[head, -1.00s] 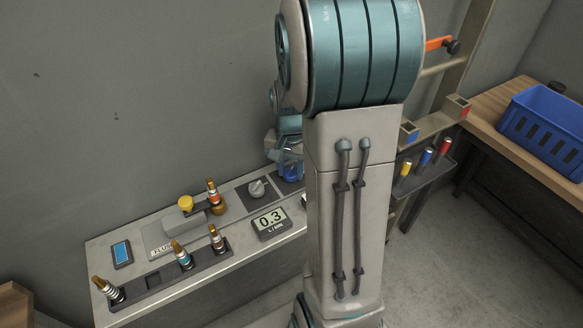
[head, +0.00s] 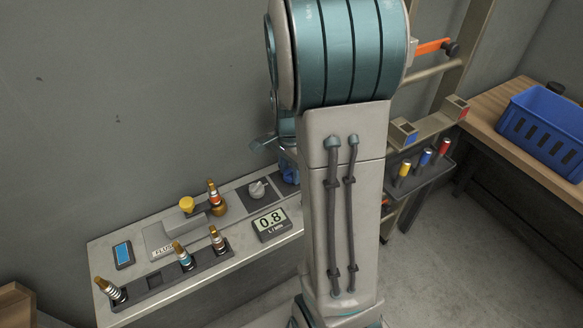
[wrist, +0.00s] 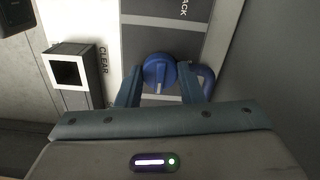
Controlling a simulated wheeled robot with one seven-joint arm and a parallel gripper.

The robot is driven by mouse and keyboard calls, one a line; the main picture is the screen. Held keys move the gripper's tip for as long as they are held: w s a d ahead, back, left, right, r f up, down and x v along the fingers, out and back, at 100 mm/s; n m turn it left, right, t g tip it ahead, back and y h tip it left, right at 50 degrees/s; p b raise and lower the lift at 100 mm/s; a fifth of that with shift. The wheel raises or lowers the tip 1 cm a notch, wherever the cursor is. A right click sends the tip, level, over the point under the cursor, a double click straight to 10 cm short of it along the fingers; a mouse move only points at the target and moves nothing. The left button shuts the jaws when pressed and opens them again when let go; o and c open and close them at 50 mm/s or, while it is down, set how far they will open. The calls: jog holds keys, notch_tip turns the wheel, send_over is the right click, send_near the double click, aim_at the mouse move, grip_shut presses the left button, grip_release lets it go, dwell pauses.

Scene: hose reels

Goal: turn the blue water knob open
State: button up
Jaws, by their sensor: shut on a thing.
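The blue water knob (wrist: 158,70) is a round knob with a pale pointer line, on a grey panel in the wrist view. My gripper (wrist: 160,88) has one finger on each side of it and is shut on its near part. In the head view my arm covers most of this spot; a bit of blue (head: 289,172) shows beside the arm, but I cannot tell if it is the knob. The flow display (head: 270,220) reads 0.8 L/min.
A curved blue pipe (wrist: 208,78) lies close to the right finger. On the bench are a grey knob (head: 257,189), a yellow knob (head: 187,204) and several hose fittings. A blue crate (head: 541,133) sits far right.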

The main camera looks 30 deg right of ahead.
jog(key=shift+r, duration=0.1)
jog(key=o, duration=1)
notch_tip(320, 180, up, 14)
dwell(0.5)
